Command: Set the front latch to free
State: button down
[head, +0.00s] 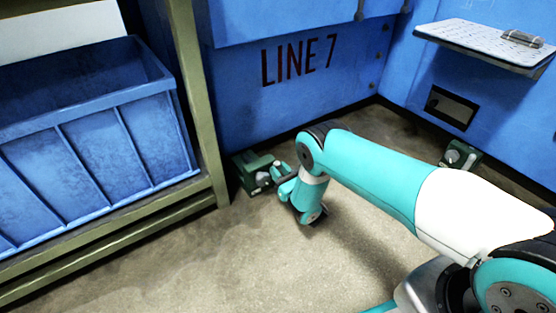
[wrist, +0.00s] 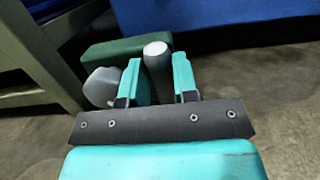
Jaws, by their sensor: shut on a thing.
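A latch with a dark green housing (head: 252,172) and grey parts sits low by the blue wall, beside the shelf post. In the wrist view its green housing (wrist: 108,54) lies behind my fingers, with a rounded grey part (wrist: 101,88) at the left. My gripper (wrist: 157,66) is shut on the latch's grey handle (wrist: 157,56), which stands up between the two teal fingers. In the head view my gripper (head: 284,181) reaches the latch from the right, and my arm partly hides the contact. A second similar green and grey latch (head: 461,156) sits at the right wall.
An olive metal rack (head: 207,110) holding a blue bin (head: 90,140) stands close on the left. A blue wall marked LINE 7 (head: 298,60) rises behind. A shelf with a clipboard (head: 480,42) juts out at the upper right. The floor (head: 230,265) in front is clear.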

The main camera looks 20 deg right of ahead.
jog(key=shift+s+d+f+t, duration=0.2)
jog(key=shift+s+f+t, duration=0.2)
jog(key=shift+t, duration=0.1)
jog(key=shift+r, duration=0.1)
jog(key=c, duration=1.2)
grip_release()
jog(key=shift+s+r, duration=0.1)
jog(key=shift+s, duration=0.1)
jog(key=p+v, duration=0.4)
jog(key=v, duration=0.2)
jog(key=shift+s+d, duration=0.1)
jog(key=shift+s+d+f+p, duration=0.15)
jog(key=shift+s+f+p, duration=0.15)
jog(key=shift+s, duration=0.05)
